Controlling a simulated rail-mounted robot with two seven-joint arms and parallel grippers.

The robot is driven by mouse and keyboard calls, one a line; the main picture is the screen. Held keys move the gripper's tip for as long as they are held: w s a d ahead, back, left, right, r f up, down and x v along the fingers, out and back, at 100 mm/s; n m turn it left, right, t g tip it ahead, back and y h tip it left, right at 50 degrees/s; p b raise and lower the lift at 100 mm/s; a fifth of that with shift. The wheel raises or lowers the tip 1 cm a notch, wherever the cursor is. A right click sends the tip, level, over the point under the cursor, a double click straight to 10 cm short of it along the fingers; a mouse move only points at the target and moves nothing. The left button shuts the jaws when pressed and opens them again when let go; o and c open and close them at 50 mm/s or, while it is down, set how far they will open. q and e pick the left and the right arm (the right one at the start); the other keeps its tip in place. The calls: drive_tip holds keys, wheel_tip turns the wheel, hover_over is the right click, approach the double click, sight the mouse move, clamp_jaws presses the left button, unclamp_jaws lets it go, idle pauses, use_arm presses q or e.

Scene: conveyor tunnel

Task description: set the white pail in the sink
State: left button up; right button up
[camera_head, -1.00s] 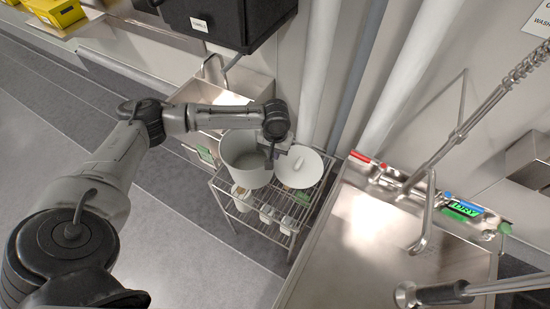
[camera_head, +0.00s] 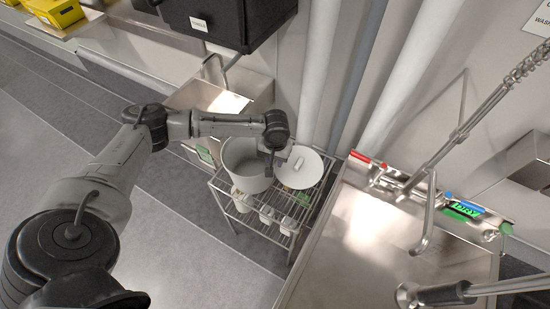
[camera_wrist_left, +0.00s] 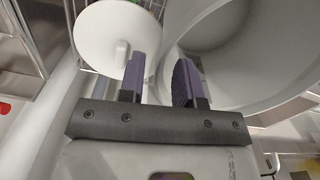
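The white pail (camera_head: 246,168) stands upright and open on the wire rack (camera_head: 262,225), beside a round white lid (camera_head: 302,172). My left gripper (camera_head: 279,158) is at the pail's right rim, between pail and lid. In the left wrist view, the two purple-padded fingers (camera_wrist_left: 160,82) are apart, with the pail's rim side (camera_wrist_left: 240,70) running between them; the right finger is on the pail's inner side. Whether either finger touches the wall cannot be told. The steel sink (camera_head: 350,262) is at the right, its basin bare. My right gripper is out of view.
Small white containers (camera_head: 266,214) sit on the rack's lower shelf. Vertical pipes (camera_head: 318,85) rise behind the rack. A faucet (camera_head: 425,225) and sprayer hose (camera_head: 490,105) stand over the sink. A black box (camera_head: 225,22) hangs above. Floor left of the rack is clear.

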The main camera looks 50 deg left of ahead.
use_arm(q)
wheel_tip(320, 180, up, 11)
drive_tip(key=p, duration=0.2)
drive_tip(key=s+d+f+m+t+h, duration=0.1)
drive_tip(key=s+d+f+m, duration=0.35)
drive_tip(key=d, duration=0.55)
drive_tip(key=s+d+f+m+t+h, duration=0.1)
drive_tip(key=s+d+f+m, duration=0.4)
drive_tip(key=d, duration=0.4)
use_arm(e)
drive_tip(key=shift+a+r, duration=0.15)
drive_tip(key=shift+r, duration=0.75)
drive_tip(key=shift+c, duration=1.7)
use_arm(q)
drive_tip(key=s+a+f+n+t+y, duration=0.1)
drive_tip(key=s+a, duration=0.1)
drive_tip(key=s, duration=1.4)
drive_tip(key=shift+a+t+y, duration=0.3)
drive_tip(key=shift+t+y, duration=0.1)
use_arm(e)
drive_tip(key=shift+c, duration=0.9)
use_arm(q)
drive_tip(key=shift+n, duration=0.25)
